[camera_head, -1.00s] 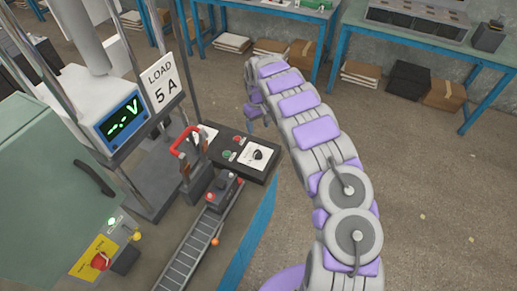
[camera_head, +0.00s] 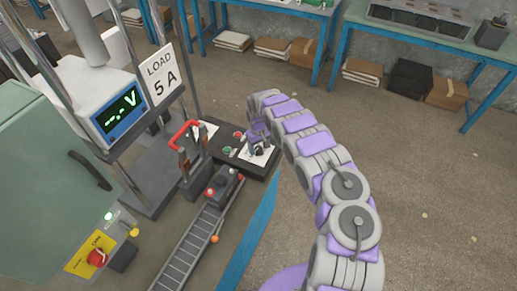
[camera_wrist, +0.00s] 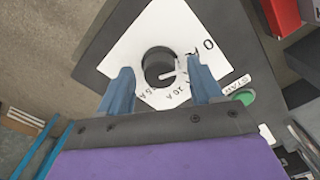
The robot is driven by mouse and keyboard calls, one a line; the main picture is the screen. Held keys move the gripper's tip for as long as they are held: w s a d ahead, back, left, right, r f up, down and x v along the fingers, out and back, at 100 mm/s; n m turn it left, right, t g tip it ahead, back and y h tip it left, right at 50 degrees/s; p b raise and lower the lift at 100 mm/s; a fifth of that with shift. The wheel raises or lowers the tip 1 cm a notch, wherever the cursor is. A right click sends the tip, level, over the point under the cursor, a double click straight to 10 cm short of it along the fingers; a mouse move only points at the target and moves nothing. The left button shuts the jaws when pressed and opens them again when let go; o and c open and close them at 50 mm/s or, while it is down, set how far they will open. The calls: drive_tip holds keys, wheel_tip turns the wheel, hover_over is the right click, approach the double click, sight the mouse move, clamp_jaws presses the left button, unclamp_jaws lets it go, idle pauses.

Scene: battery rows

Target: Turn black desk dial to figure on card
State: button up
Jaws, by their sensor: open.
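The black dial (camera_wrist: 160,67) sits on a white scale plate (camera_wrist: 138,38) on the dark desk (camera_head: 223,140). Its white pointer mark faces right in the wrist view, and some scale figures are partly hidden. My gripper (camera_wrist: 155,88) is open, with one finger on each side of the dial's near edge; I cannot tell whether they touch it. In the head view my gripper (camera_head: 258,138) is over the dial and largely covers it. The white card (camera_head: 161,73) reads "LOAD 5 A".
A green button (camera_wrist: 245,97) marked START lies right of the dial in the wrist view. A red-handled lever (camera_head: 184,133) and a roller track (camera_head: 195,245) with a battery (camera_head: 222,184) stand left of the desk. A display (camera_head: 122,107) shows "-.-V".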

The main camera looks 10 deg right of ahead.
drive_tip(key=shift+f, duration=0.35)
drive_tip(key=shift+c, duration=0.3)
drive_tip(key=c, duration=1)
drive_tip(key=shift+a+r+m, duration=0.1)
drive_tip(key=shift+m, duration=0.3)
drive_tip(key=m, duration=0.2)
drive_tip(key=shift+m+p, duration=0.3)
drive_tip(key=m, duration=0.5)
drive_tip(key=shift+m, duration=0.3)
